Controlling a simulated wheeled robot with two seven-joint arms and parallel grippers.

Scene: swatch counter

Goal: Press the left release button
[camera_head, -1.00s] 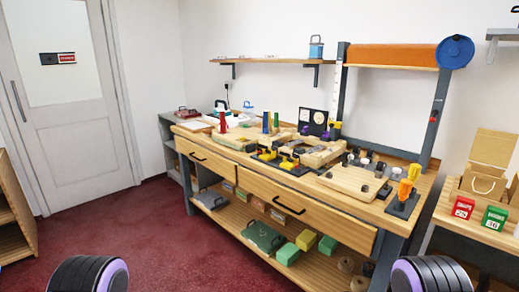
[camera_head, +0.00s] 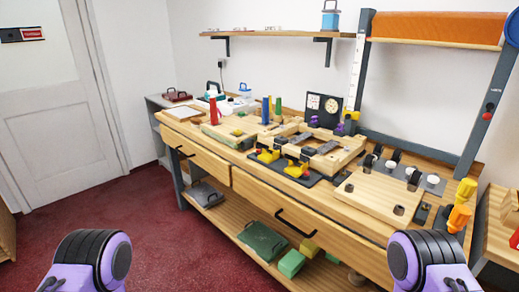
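A wooden workbench (camera_head: 270,200) stands ahead. A frame of two dark posts with an orange roll (camera_head: 435,27) rises at its back. The right post (camera_head: 492,110) bears a small red round button (camera_head: 487,116). The left post (camera_head: 357,75) carries a white scale and a small yellow part (camera_head: 350,115) low down. I cannot tell which part is the left release button. Only purple-and-black links of my arms show at the bottom left and bottom right. Neither gripper is in view.
Yellow-handled clamps (camera_head: 297,169), a wooden board (camera_head: 383,196), a dial panel (camera_head: 324,110) and orange-yellow upright parts (camera_head: 461,205) crowd the benchtop. Drawers with black handles (camera_head: 295,222) face me. Red floor (camera_head: 165,235) is clear in front, with a door (camera_head: 60,110) at left.

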